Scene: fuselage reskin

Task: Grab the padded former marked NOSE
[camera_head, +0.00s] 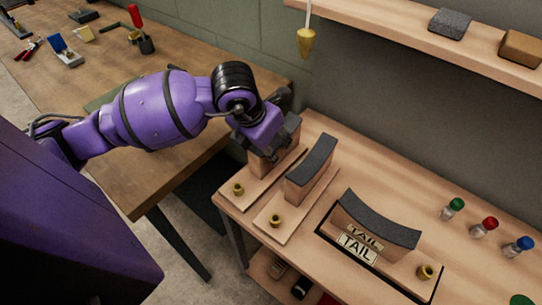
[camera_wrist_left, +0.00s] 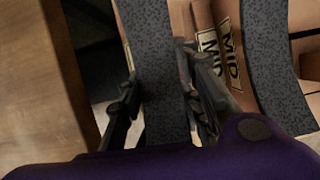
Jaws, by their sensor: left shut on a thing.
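My left gripper (camera_head: 277,135) is at the leftmost padded former (camera_head: 262,163) on the bench. In the left wrist view its two fingers (camera_wrist_left: 163,97) are closed on either side of that former's dark grey pad (camera_wrist_left: 150,45). No lettering shows on this former, so I cannot read its mark. The middle former (camera_head: 311,166) stands just to its right, and its MID labels (camera_wrist_left: 231,55) show in the left wrist view. The former marked TAIL (camera_head: 368,225) stands farther right in a dark-edged bay. My right gripper is out of view.
Brass knobs (camera_head: 275,221) sit on the boards before the formers. Small bottles with coloured caps (camera_head: 484,228) stand at the bench's right. A shelf (camera_head: 410,37) and a hanging brass plumb bob (camera_head: 306,42) are above. A wooden table (camera_head: 150,185) is at left.

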